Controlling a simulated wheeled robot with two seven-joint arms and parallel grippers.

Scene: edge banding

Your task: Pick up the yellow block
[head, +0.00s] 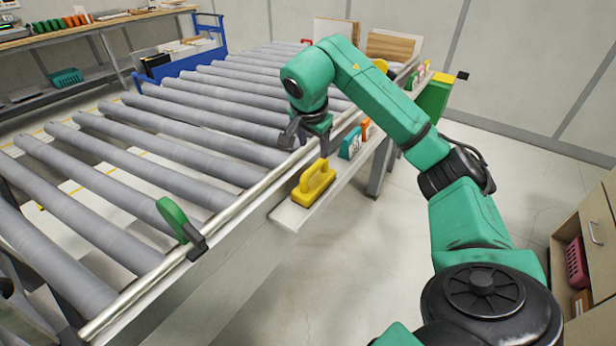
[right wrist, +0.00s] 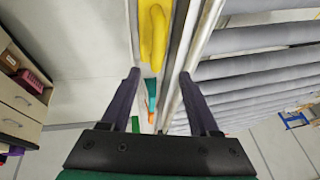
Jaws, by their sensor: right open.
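The yellow block (head: 314,186), with a handle-like loop on top, sits on the narrow pale ledge (head: 290,214) beside the roller conveyor. My right gripper (head: 307,142) is open and empty, above and behind the block in the head view, close to the conveyor's side rail. In the right wrist view the yellow block (right wrist: 153,38) shows beyond the spread fingertips (right wrist: 160,77), at the top edge and partly cut off. The fingers do not touch it. My left gripper is not in view.
Teal and orange items (head: 351,143) stand farther along the ledge. The conveyor's metal rail (head: 235,207) runs alongside, with a green-and-black piece (head: 178,222) on it. A drawer cabinet (head: 598,235) stands at right. Open floor lies between.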

